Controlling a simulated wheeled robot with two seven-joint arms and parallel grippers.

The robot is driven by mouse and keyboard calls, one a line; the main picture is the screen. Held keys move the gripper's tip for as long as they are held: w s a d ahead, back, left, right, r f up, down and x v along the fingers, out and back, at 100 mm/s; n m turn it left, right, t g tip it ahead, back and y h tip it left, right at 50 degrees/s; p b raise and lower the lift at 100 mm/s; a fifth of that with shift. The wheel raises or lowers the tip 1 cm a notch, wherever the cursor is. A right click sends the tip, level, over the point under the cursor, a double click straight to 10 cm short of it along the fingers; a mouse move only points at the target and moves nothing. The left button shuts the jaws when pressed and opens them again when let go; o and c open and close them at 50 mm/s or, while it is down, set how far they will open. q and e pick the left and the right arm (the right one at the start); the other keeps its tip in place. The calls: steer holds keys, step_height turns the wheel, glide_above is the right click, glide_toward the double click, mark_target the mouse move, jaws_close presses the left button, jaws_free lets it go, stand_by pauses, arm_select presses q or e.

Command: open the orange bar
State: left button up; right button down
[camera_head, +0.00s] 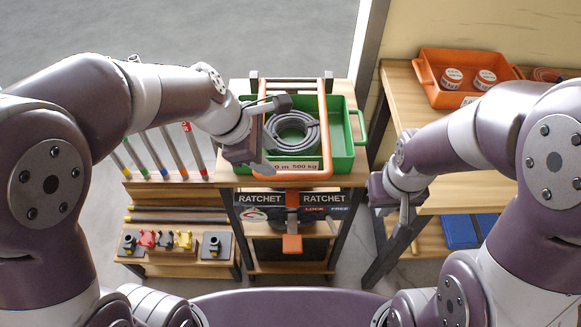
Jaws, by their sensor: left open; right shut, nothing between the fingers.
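The orange bar (328,125) is a squared loop lying over a green tray (343,158) on the middle wooden stand. Its right side, far end and near end show. My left gripper (276,137) is open over the left part of the tray and hides part of the bar's left side. One finger reaches over the tray near a grey coil, the other points toward the near-left corner. I cannot tell whether either finger touches the bar. My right gripper (404,218) is shut and empty, pointing down right of the stand, apart from the bar.
A grey coiled hose (292,132) lies in the tray. An orange lever (292,243) hangs between RATCHET labels on the stand's front. A right bench (403,93) carries an orange bin (432,91) with two round tins. Coloured rods and small parts stand left.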

arm_select(q)
glide_above(291, 173)
steer(key=s+a, duration=0.1)
steer(key=a, duration=0.1)
step_height(291, 173, down, 5)
steer(key=x, duration=0.1)
steer(key=b+x, duration=0.1)
steer(key=x, duration=0.2)
steer(key=shift+s+a+f+b, duration=0.15)
steer(key=shift+f+b, duration=0.15)
steer(key=shift+f, duration=0.3)
arm_select(e)
steer(key=shift+w+d+f, duration=0.15)
steer(key=shift+w+f, duration=0.1)
steer(key=shift+f, duration=0.3)
steer(key=shift+w+d+f, duration=0.15)
steer(key=shift+w+f, duration=0.1)
steer(key=shift+f, duration=0.3)
arm_select(q)
jaws_close()
arm_select(e)
steer(key=shift+r, duration=0.1)
